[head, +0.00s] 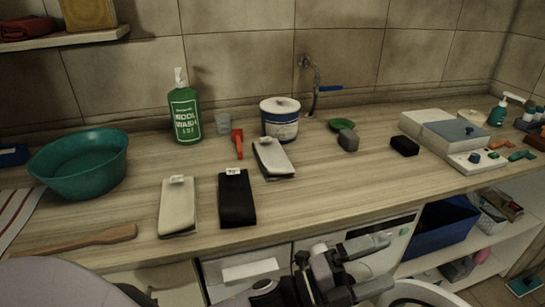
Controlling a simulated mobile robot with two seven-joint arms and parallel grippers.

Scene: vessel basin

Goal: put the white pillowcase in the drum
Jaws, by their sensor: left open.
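Three folded cloths with white tags lie on the wooden counter. A cream-white cloth (177,209) lies at the front left, a black cloth (236,203) lies beside it, and a pale cloth with a dark lower layer (273,158) lies farther back. I cannot tell for sure which one is the white pillowcase. A white round rim (415,291) shows at the bottom edge, below the counter; I cannot tell whether it is the drum. My left gripper (377,265) is open and empty, in front of the white appliance front under the counter. My right gripper is not in view.
A teal basin (80,164) and wooden paddle (80,242) are at the left. A blue bin (440,234) sits on the shelf below. The counter's front middle is clear.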

